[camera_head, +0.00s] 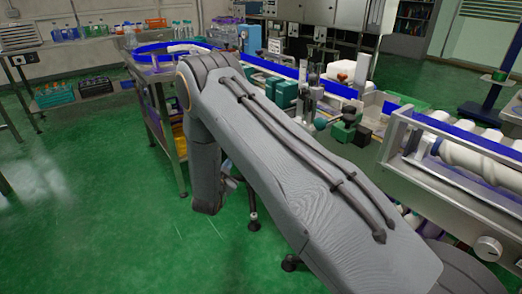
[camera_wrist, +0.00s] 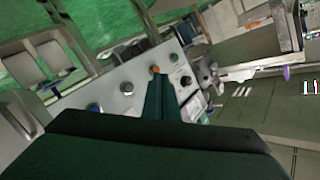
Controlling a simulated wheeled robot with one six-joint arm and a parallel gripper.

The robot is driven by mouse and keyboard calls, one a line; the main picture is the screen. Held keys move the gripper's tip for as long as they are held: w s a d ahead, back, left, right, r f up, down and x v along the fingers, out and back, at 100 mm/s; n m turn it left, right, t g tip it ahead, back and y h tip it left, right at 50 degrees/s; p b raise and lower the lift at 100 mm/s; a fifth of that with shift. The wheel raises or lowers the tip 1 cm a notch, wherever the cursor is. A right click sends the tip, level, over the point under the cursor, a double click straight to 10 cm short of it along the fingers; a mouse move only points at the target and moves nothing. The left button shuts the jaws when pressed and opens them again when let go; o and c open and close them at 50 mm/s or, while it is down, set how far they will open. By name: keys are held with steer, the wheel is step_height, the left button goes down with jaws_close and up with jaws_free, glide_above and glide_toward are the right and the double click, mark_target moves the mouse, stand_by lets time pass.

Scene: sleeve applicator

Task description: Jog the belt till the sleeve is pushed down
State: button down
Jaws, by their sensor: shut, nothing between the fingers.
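In the wrist view my gripper (camera_wrist: 160,80) is shut and empty, its dark green fingers together and pointing at a light grey control panel (camera_wrist: 108,82). The panel carries an orange button (camera_wrist: 155,69) close by the fingertips, a green button (camera_wrist: 174,58), a dark knob (camera_wrist: 186,80), a grey knob (camera_wrist: 127,88) and a blue button (camera_wrist: 93,108). I cannot tell whether the fingertips touch the panel. In the head view the conveyor belt line with blue rails (camera_head: 270,66) runs behind my arm, which hides my gripper there. I cannot make out the sleeve.
A white-framed machine with a white screw (camera_head: 475,160) and a front knob (camera_head: 488,248) stands at the right. Green blocks (camera_head: 343,132) sit along the line. A metal cart (camera_head: 160,110) stands at the left. The green floor at left is clear.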

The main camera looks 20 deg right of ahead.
steer(key=w+d, duration=0.2)
steer(key=d, duration=0.6)
steer(key=shift+w+d+b, duration=0.3)
steer(key=shift+w+b, duration=0.05)
steer(key=shift+b, duration=0.05)
steer(key=shift+d, duration=0.1)
stand_by(1.9)
steer(key=shift+w+d, duration=0.2)
steer(key=shift+d, duration=0.1)
steer(key=shift+w+d, duration=0.1)
steer(key=shift+d, duration=0.3)
stand_by(0.9)
steer(key=shift+a, duration=0.1)
steer(key=shift+s+a, duration=0.3)
steer(key=shift+a, duration=0.4)
steer(key=shift+s+a+p, duration=0.1)
steer(key=shift+s+a, duration=0.15)
steer(key=shift+a, duration=0.55)
steer(key=shift+s+a+p, duration=0.15)
steer(key=shift+s+a, duration=0.1)
steer(key=shift+a, duration=0.55)
steer(key=shift+s+a+p, duration=0.1)
steer(key=shift+s+a, duration=0.15)
steer(key=shift+a, duration=0.55)
